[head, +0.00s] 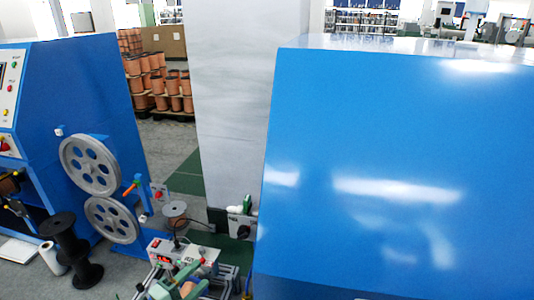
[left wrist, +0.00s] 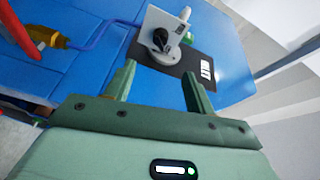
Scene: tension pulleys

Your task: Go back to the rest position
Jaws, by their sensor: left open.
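My left gripper (left wrist: 157,74) shows in the left wrist view, with its two dark green fingers apart and nothing between them. Beyond the fingertips, a grey plate with a black knob (left wrist: 161,38) stands over a blue surface (left wrist: 95,60). I cannot tell how far the fingers are from it. In the head view I cannot make out the left gripper clearly. My right gripper is in neither view.
In the head view, a large blue cabinet (head: 400,170) fills the right. A blue machine (head: 80,90) with two grey pulley wheels (head: 90,164) stands left. A white pillar (head: 232,110) rises between them. Copper spools (head: 158,82) are stacked behind.

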